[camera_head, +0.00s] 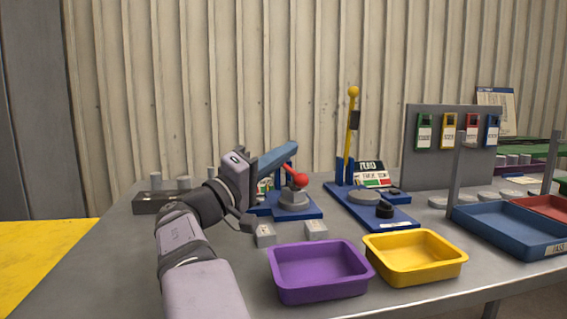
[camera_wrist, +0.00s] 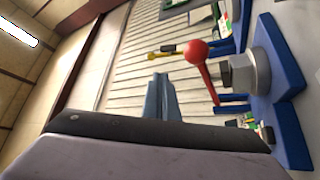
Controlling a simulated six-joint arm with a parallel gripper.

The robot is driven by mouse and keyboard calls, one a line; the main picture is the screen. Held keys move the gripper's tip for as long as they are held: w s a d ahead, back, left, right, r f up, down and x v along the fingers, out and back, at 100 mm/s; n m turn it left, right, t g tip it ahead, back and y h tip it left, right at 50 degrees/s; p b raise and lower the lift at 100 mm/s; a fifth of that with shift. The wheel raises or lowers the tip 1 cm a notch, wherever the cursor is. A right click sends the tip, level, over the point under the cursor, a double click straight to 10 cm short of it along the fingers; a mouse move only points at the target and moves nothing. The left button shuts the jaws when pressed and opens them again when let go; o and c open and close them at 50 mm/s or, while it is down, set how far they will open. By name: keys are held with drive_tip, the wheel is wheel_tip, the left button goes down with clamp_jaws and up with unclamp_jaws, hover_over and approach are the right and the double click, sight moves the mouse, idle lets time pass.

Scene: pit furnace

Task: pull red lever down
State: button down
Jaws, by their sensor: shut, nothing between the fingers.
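The red lever has a round red ball (camera_head: 301,180) at the end of a short red shaft, on a grey hub (camera_head: 294,198) and blue base (camera_head: 265,209). In the head view the shaft slants from upper left down to the ball. The ball (camera_wrist: 195,51) and shaft are also clear in the wrist view. My gripper (camera_head: 294,147) is shut and empty, its blue-grey fingers pointing up and right above the lever. In the wrist view the fingertips (camera_wrist: 160,78) are left of the red shaft, apart from the ball. Contact with the shaft's far end cannot be told.
A tall yellow lever (camera_head: 352,130) stands on another blue base (camera_head: 370,207) to the right. Purple (camera_head: 318,291) and yellow (camera_head: 415,274) trays and small grey blocks (camera_head: 265,236) lie in front. A grey panel (camera_head: 455,165) with coloured tags stands at right.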

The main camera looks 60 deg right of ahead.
drive_tip(key=shift+s+a+f+b, duration=0.15)
drive_tip(key=shift+f+b, duration=0.55)
drive_tip(key=shift+b, duration=0.15)
drive_tip(key=r+p+v, duration=0.1)
drive_tip(key=r+v, duration=0.1)
drive_tip(key=v, duration=0.6)
drive_tip(key=a+r+p+v, duration=0.1)
drive_tip(key=v, duration=0.7)
drive_tip(key=shift+a+r, duration=0.3)
drive_tip(key=shift+r, duration=0.05)
